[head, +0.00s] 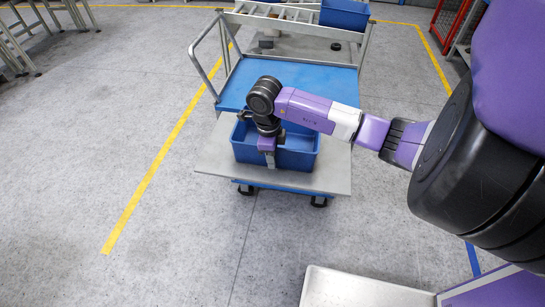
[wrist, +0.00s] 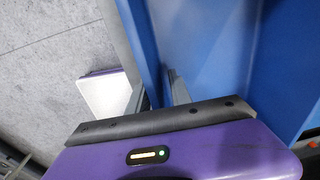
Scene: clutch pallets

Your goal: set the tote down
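The blue tote (head: 304,152) is at the grey board on top of a trolley, near the middle of the head view. It looks level and empty where I can see inside. Whether its base touches the board is hard to tell. My gripper (head: 268,158) points down at the tote's near wall, left of its middle. In the wrist view my fingers (wrist: 158,90) sit on either side of the tote wall (wrist: 140,40) and look closed on it. My wrist and arm hide part of the tote's left and far side.
The grey board (head: 217,160) shows bare around the tote. The trolley's blue deck (head: 240,82) and rail handle (head: 205,72) lie behind. Another blue tote (head: 345,14) is at the far end. A pale tray (head: 360,290) is at the bottom. Floor to the left is clear.

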